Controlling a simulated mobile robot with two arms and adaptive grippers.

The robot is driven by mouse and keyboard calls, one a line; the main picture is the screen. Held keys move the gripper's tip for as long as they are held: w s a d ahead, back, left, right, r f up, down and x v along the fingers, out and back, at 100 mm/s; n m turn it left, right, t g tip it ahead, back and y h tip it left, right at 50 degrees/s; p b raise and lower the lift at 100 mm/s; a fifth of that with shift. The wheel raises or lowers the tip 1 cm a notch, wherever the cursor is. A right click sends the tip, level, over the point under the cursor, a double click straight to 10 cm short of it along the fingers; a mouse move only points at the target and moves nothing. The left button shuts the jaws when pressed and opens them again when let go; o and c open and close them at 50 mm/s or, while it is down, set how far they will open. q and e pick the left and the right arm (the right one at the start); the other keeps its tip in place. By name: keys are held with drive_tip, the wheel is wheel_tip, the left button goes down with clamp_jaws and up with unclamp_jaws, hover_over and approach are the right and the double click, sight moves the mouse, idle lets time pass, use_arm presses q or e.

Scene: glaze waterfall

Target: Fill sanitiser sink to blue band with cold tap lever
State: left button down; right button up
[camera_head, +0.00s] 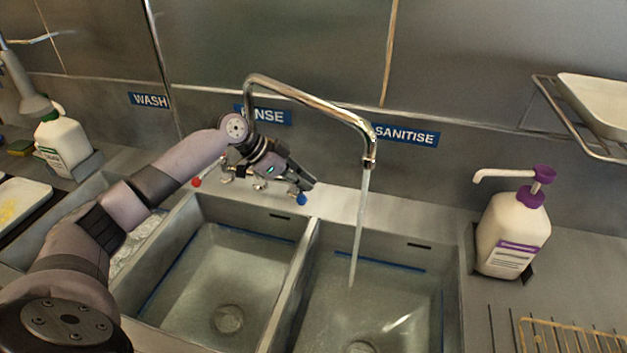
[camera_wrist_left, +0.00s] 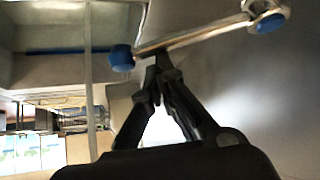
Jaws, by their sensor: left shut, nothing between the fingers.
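The sanitise sink (camera_head: 455,300) is the right-hand basin, with a blue band (camera_head: 380,262) along its inner walls. Water runs from the spout of the tap (camera_head: 369,158) in a thin stream (camera_head: 360,225) into this basin. The water level against the band is hard to tell. The blue-ended cold tap lever (camera_head: 302,199) is behind the basins. My left gripper (camera_head: 308,184) is shut and empty beside the lever's blue end. In the left wrist view, the lever (camera_wrist_left: 185,38) with its blue knob lies just beyond the closed fingertips (camera_wrist_left: 157,62). My right gripper is not in view.
The red-ended hot lever (camera_head: 197,182) is to the left. The rinse sink (camera_head: 195,310) is in the middle. A sanitiser pump bottle (camera_head: 512,235) stands at right, near a wire rack (camera_head: 570,335). A white bottle (camera_head: 62,143) stands at far left.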

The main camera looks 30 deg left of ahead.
use_arm(q)
drive_tip(key=shift+s+a+f+m+g+h+b, duration=0.15)
drive_tip(key=shift+s+a+m+g+h+b, duration=0.35)
drive_tip(key=shift+m, duration=0.4)
drive_tip(key=shift+s+a+m+g, duration=0.5)
drive_tip(key=shift+a+m+g, duration=0.2)
drive_tip(key=shift+a+m, duration=0.25)
drive_tip(key=shift+s+a+b, duration=0.35)
drive_tip(key=shift+a, duration=0.15)
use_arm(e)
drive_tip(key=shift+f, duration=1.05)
